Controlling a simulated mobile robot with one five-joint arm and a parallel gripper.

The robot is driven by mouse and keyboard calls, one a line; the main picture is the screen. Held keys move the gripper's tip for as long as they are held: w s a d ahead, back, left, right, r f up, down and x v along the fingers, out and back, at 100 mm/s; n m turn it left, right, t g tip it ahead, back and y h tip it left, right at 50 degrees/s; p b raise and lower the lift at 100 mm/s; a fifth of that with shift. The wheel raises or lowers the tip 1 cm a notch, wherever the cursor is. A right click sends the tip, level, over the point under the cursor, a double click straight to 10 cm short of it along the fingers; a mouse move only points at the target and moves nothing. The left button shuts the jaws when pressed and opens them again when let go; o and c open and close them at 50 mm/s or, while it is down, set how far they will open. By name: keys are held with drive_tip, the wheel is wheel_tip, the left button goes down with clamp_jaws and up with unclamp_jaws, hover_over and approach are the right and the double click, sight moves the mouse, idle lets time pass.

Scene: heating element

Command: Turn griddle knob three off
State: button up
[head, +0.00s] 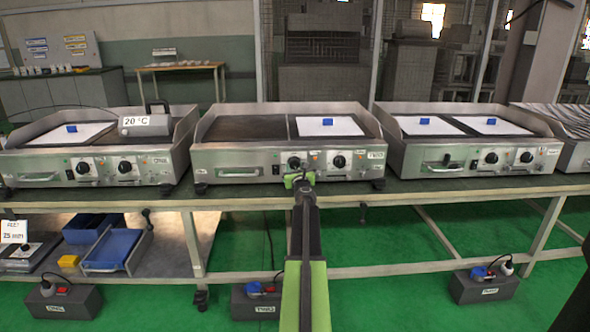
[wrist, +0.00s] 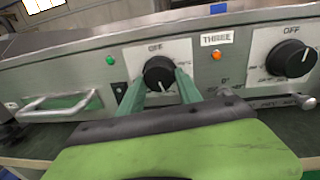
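The black knob (wrist: 159,74) beside the label THREE (wrist: 217,38) is on the steel front of the middle griddle (head: 230,168). It also shows in the head view (head: 294,163). Its white mark points roughly down in the wrist view, away from OFF printed above it. My gripper (wrist: 160,82) has its two green fingers on either side of this knob, tips near its edges. I cannot tell whether they press on it. In the head view my gripper (head: 299,181) is just in front of the knob.
A second black knob (wrist: 291,58) is to the right on the same panel, with an orange lamp (wrist: 215,57) between. A bar handle (wrist: 60,107) sticks out at left. Other griddles (head: 470,155) stand on both sides on the bench.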

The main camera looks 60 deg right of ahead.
drive_tip(key=shift+s, duration=0.1)
drive_tip(key=c, duration=0.7)
drive_tip(key=shift+a, duration=0.15)
clamp_jaws()
drive_tip(key=shift+d+n, duration=0.2)
drive_tip(key=shift+n, duration=0.1)
